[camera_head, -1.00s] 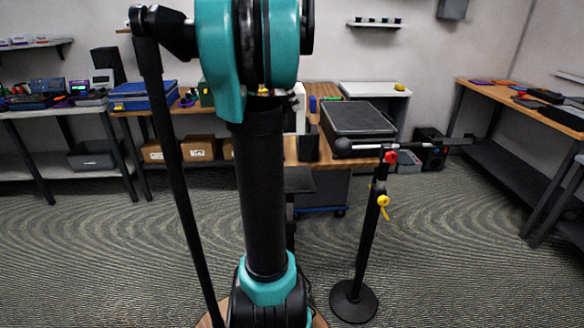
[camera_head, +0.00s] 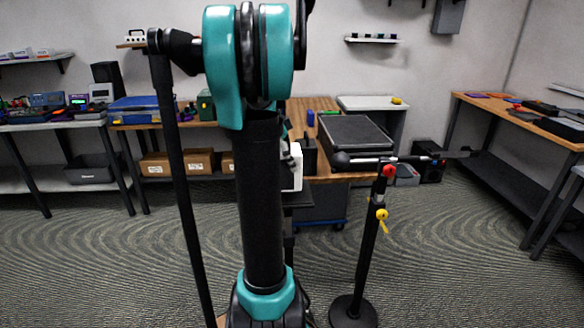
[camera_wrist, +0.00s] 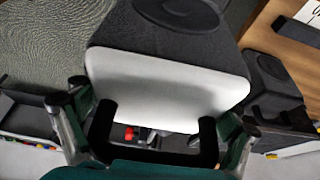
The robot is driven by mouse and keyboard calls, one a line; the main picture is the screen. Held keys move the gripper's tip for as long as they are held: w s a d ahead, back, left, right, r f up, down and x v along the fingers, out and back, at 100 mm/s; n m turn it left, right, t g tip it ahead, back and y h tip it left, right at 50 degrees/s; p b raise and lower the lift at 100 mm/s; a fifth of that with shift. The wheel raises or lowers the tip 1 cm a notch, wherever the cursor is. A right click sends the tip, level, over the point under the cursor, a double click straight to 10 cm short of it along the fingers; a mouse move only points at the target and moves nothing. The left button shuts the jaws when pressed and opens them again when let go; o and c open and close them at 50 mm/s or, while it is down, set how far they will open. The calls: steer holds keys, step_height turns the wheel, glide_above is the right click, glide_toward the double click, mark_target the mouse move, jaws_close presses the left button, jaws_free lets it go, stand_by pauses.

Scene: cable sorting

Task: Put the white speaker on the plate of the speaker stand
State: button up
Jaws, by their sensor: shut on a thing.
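The white speaker (camera_wrist: 165,88) has a white side facing the wrist camera and a dark front with a round cone. My gripper (camera_wrist: 156,132) is shut on it, with one black finger at each side of the lower white edge. In the head view the white speaker (camera_head: 297,168) shows partly behind my arm. It is just over the dark plate (camera_head: 300,199) of the speaker stand, whose pole is mostly hidden by my arm. I cannot tell whether speaker and plate touch. The plate is not clear in the wrist view.
A dark speaker (camera_wrist: 268,85) stands on the wooden table beside the white one. A large black case (camera_head: 355,135) lies on that table. A black microphone stand (camera_head: 368,250) with a horizontal boom stands at the right. Carpet is clear between the stands and the right bench (camera_head: 520,115).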

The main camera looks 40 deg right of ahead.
steer(key=shift+f, duration=1.45)
steer(key=shift+f, duration=0.1)
steer(key=o, duration=1.6)
steer(key=v, duration=1.2)
steer(key=s+a+f+n+t+y, duration=0.1)
steer(key=s+a+f+n+t, duration=0.15)
steer(key=a+f+n, duration=1.15)
steer(key=s+a+f+n+t+y, duration=0.1)
steer(key=s+a+f+n, duration=0.2)
steer(key=a, duration=0.2)
steer(key=s+a+f+n+t+y, duration=0.1)
steer(key=s+a+f+n, duration=0.2)
steer(key=a, duration=0.3)
steer(key=s+a+f+n+t, duration=0.2)
steer(key=s+a+f+n, duration=0.2)
steer(key=a, duration=0.1)
steer(key=shift+s+a+f+y, duration=0.2)
steer(key=shift+s+f+y, duration=0.15)
steer(key=shift+f+y, duration=0.05)
